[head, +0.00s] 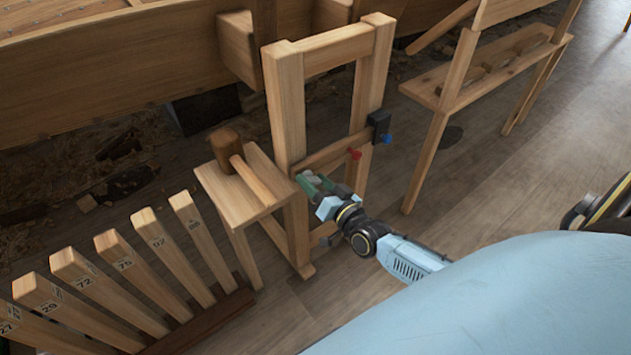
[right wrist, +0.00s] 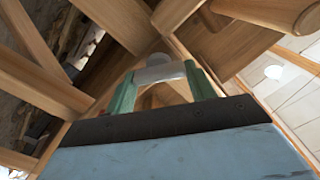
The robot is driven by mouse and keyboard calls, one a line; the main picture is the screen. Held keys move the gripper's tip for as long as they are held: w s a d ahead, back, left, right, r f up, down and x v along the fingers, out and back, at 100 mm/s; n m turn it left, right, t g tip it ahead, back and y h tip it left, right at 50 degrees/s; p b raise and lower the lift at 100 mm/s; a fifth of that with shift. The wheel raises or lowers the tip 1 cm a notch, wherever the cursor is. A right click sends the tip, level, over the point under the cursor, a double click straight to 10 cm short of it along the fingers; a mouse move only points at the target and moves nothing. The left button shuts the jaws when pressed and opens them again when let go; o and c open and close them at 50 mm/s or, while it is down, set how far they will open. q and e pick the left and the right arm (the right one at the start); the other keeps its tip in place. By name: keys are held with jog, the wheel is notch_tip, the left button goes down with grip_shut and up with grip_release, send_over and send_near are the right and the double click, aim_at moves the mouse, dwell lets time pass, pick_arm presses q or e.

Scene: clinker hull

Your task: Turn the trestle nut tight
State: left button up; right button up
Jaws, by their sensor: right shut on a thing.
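The wooden trestle frame (head: 284,115) stands upright in the middle of the head view, with two posts and crossbars. My right gripper (head: 313,182) is at its lower crossbar, near the left post. Its green fingers are shut on a pale grey piece, which I take to be the trestle nut (right wrist: 160,72). In the right wrist view this piece spans the gap between the fingertips of my right gripper (right wrist: 160,80). The fingers partly hide it in the head view, and I cannot tell how tight it sits. My left gripper is not in view.
A small wooden stand (head: 215,187) with a mallet (head: 226,148) on it is left of the trestle. Numbered wooden slats (head: 130,262) stand front left. A black block (head: 379,126) with a blue knob is on the right post; a red knob (head: 354,153) is nearby. A bench (head: 480,80) stands behind right.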

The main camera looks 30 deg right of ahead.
dwell(0.3)
jog(key=o, duration=1)
jog(key=shift+s, duration=0.15)
jog(key=shift+s, duration=0.4)
pick_arm(q)
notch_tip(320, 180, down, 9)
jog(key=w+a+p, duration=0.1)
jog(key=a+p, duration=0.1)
jog(key=p, duration=0.1)
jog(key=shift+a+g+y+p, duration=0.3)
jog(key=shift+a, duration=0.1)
pick_arm(e)
jog(key=shift+s+d, duration=0.2)
jog(key=shift+s, duration=1.85)
jog(key=shift+s+d, duration=0.15)
jog(key=shift+s, duration=1.9)
jog(key=shift+s+d, duration=0.2)
jog(key=shift+s, duration=1.85)
jog(key=shift+a, duration=0.1)
